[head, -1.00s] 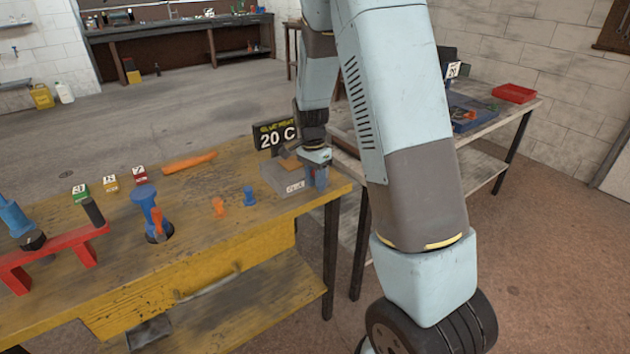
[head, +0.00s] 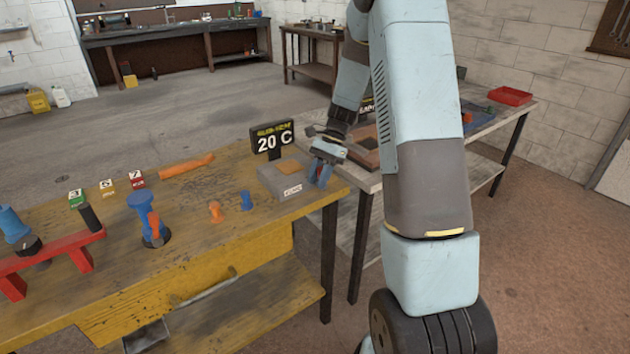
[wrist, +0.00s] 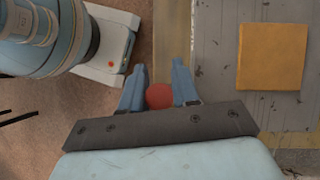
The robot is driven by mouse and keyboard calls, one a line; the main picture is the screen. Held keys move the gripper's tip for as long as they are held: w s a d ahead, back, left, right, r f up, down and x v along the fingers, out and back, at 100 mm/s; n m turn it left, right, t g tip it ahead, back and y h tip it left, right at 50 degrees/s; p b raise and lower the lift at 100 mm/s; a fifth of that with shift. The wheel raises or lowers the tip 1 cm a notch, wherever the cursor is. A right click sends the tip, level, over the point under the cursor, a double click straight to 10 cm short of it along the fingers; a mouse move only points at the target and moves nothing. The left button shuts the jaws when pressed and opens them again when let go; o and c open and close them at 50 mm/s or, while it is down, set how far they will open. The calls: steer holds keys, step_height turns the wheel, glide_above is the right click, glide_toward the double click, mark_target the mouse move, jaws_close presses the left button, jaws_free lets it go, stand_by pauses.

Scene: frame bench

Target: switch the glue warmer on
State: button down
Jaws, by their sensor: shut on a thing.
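The glue warmer (head: 279,187) is a grey box with an orange pad on top, at the right end of the yellow bench. Its black sign (head: 272,141) reads 20 C. In the wrist view the warmer (wrist: 215,100) is right of the fingers, with its orange pad (wrist: 271,57). My gripper (head: 319,176) is at the warmer's right side, pointing down. In the wrist view my gripper (wrist: 158,80) has its blue fingers either side of a red round thing (wrist: 160,96), shut on it. I cannot tell whether this red thing is joined to the warmer.
An orange peg (head: 215,211) and a blue peg (head: 246,200) stand left of the warmer. A red rack (head: 50,255), a blue stand (head: 141,202) and small numbered blocks are further left. A second table (head: 365,178) stands close behind on the right, with a red tray (head: 510,95).

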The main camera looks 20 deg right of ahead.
steer(key=d+y, duration=0.1)
steer(key=y, duration=0.1)
steer(key=d+g+y, duration=0.1)
steer(key=y, duration=0.1)
steer(key=shift+w+g, duration=0.3)
steer(key=shift+w, duration=0.05)
steer(key=shift+w+d+f+n+g+y, duration=0.1)
steer(key=shift+d+g+y, duration=0.2)
steer(key=shift+y, duration=0.55)
steer(key=shift+w+d+n+g+y, duration=0.1)
steer(key=shift+d+g+y, duration=0.2)
steer(key=shift+y, duration=0.5)
steer(key=shift+w+d+f+n+g+y, duration=0.1)
steer(key=shift+d+g+y, duration=0.2)
steer(key=shift+y, duration=0.55)
steer(key=c, duration=1.2)
jaws_free()
steer(key=v, duration=1.3)
steer(key=shift+w+d, duration=0.15)
steer(key=shift+d, duration=0.25)
